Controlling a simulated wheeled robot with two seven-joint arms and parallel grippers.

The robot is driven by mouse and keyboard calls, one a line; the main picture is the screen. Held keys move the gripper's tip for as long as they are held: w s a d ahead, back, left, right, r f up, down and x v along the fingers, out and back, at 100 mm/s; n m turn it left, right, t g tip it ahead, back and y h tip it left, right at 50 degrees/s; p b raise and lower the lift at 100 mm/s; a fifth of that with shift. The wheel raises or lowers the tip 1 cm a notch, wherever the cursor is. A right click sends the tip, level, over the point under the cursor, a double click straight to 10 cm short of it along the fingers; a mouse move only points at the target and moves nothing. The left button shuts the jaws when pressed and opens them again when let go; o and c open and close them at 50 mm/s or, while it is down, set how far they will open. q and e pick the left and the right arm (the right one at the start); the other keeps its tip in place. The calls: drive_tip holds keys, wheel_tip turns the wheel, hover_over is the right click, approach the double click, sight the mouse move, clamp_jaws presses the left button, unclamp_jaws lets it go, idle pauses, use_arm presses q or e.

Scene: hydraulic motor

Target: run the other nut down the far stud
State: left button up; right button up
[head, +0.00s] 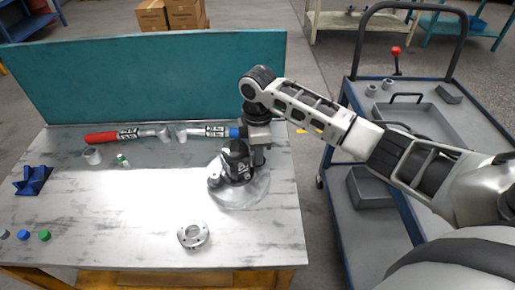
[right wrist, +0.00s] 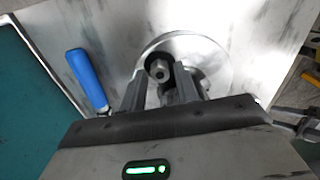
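The black hydraulic motor (head: 237,160) stands on a round, pale disc (head: 240,192) on the table's right half. My right gripper (head: 257,155) points down at the motor's far right side. In the right wrist view, its two fingers (right wrist: 160,78) are apart, on either side of a small grey round end with a dark centre (right wrist: 158,70), which looks like a stud or nut. I see no clear contact with it. The gripper hides the far stud in the head view. My left gripper is not in view.
A red-handled wrench (head: 118,135) and a blue-handled wrench (head: 215,131) lie before the teal back panel (head: 150,75). A metal flange ring (head: 193,235) lies in front of the motor.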

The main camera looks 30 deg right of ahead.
drive_tip(key=n, duration=1)
clamp_jaws()
drive_tip(key=m, duration=0.6)
drive_tip(key=shift+m, duration=0.3)
unclamp_jaws()
